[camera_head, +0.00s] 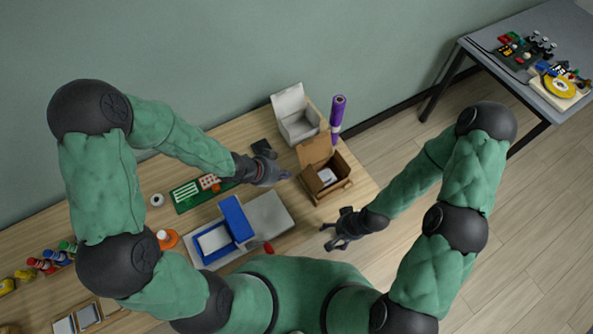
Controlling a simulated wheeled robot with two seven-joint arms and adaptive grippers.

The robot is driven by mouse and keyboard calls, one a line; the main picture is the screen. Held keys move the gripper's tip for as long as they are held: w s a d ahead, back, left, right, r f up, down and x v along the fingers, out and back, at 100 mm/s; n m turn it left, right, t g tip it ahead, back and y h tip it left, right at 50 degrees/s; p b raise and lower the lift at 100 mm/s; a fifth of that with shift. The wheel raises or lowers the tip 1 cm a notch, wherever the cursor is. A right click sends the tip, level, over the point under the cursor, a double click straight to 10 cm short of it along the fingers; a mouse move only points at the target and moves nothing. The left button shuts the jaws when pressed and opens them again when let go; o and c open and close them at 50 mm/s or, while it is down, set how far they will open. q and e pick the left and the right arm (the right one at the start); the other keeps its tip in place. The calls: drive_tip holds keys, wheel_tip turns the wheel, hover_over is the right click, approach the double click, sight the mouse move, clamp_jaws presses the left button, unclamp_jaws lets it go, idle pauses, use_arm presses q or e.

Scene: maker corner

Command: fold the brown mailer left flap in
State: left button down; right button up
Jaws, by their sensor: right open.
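The brown mailer (336,190) stands open on the wooden table, its lid raised at the back. A small white item (326,176) shows inside it. A brown flap (311,180) shows at its left side; its exact angle is too small to tell. My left gripper (286,174) is just left of the mailer, close to that side; whether it touches and how far its fingers are apart cannot be made out. My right gripper (333,233) is open and empty, in front of the mailer and apart from it.
An open white box (297,128) and a purple roll (337,115) stand behind the mailer. A green board (190,197) lies further left. The table's right edge is clear.

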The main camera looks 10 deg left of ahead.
use_arm(q)
drive_tip(key=b, duration=0.4)
approach(314, 175)
drive_tip(key=x, duration=0.5)
drive_tip(key=shift+s+f, duration=0.1)
drive_tip(key=shift+f, duration=0.15)
drive_tip(key=shift+w+d+f, duration=0.3)
drive_tip(key=shift+w+d, duration=0.05)
drive_tip(key=shift+d, duration=0.05)
use_arm(e)
drive_tip(key=shift+f, duration=2.15)
drive_tip(key=shift+d, duration=0.15)
use_arm(q)
drive_tip(key=shift+w+d, duration=0.1)
drive_tip(key=shift+d, duration=0.1)
drive_tip(key=shift+a+y, duration=0.1)
drive_tip(key=shift+y, duration=0.2)
use_arm(e)
drive_tip(key=shift+d+r, duration=0.2)
drive_tip(key=shift+d, duration=0.55)
